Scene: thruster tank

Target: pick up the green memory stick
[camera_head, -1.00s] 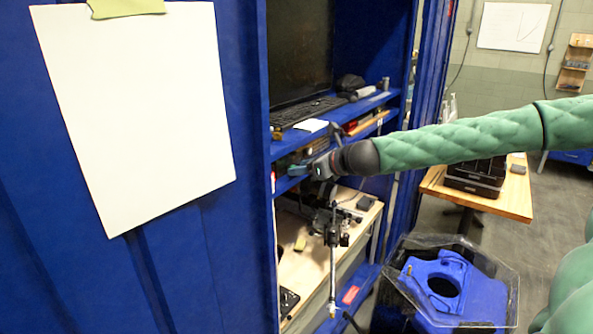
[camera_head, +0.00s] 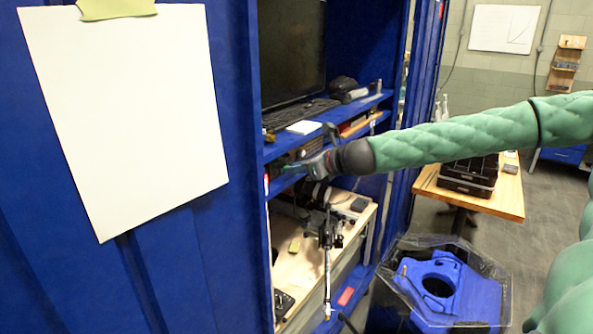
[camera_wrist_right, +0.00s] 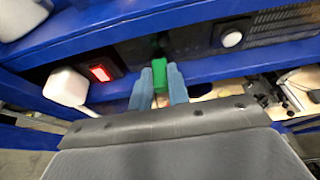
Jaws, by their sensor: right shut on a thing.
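The green memory stick (camera_wrist_right: 159,75) is upright in the right wrist view, between the two blue-grey fingertips of my right gripper (camera_wrist_right: 159,88). The gripper is shut on it. Above the stick is a dark panel on the blue shelf; I cannot tell whether the stick touches it. In the head view my right gripper (camera_head: 288,168) reaches into the blue cabinet at the lower shelf, and only a small bit of green shows at its tips. My left gripper is not in view.
In the right wrist view, a red lit switch (camera_wrist_right: 101,73) and a round white button (camera_wrist_right: 232,39) flank the stick. A white block (camera_wrist_right: 66,87) is at left. In the head view, a keyboard (camera_head: 300,112) lies on the shelf above, and a jointed black stand (camera_head: 326,240) is below my gripper.

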